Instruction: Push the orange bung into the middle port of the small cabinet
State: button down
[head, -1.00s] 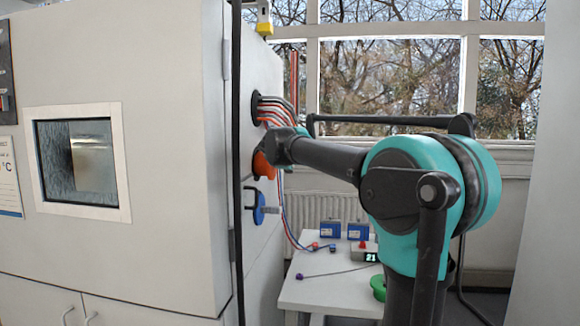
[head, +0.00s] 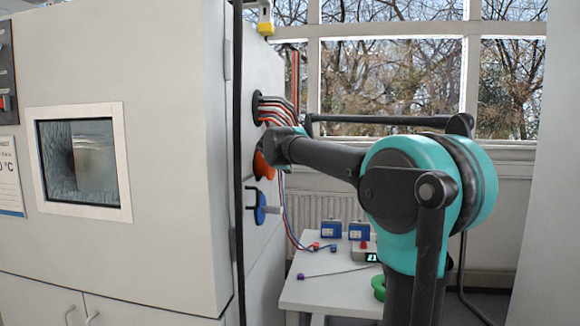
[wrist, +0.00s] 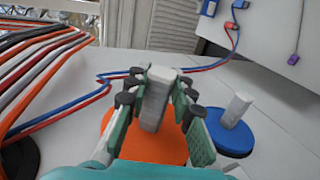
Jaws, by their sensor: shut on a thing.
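The orange bung (head: 263,166) is at the middle port on the side wall of the pale cabinet (head: 180,150), between a cable port above and a blue bung (head: 259,207) below. The wrist view shows its orange disc (wrist: 150,143) and upright grey grip tab (wrist: 157,98). My gripper (wrist: 160,88) is shut on that tab, with fingers on both sides. The disc is at or very close to the wall; I cannot tell whether it is fully seated. The port is hidden behind it.
Red, grey and black cables (head: 275,108) come out of the upper port close to my gripper. The blue bung with its pale tab (wrist: 238,108) sits close on the other side. A white table (head: 325,290) with small devices stands below.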

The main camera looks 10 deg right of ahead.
jog(key=shift+w+a, duration=0.3)
jog(key=shift+a, duration=0.65)
jog(key=shift+w+a, duration=0.3)
jog(key=shift+a, duration=0.65)
dwell(1.9)
jog(key=c, duration=1.2)
grip_release()
jog(key=shift+o, duration=0.3)
jog(key=o, duration=1.1)
jog(key=shift+o, duration=0.2)
jog(key=shift+s, duration=0.1)
jog(key=v, duration=1)
jog(key=shift+s+r, duration=0.2)
jog(key=shift+s, duration=0.1)
jog(key=shift+a, duration=0.1)
jog(key=shift+s, duration=0.1)
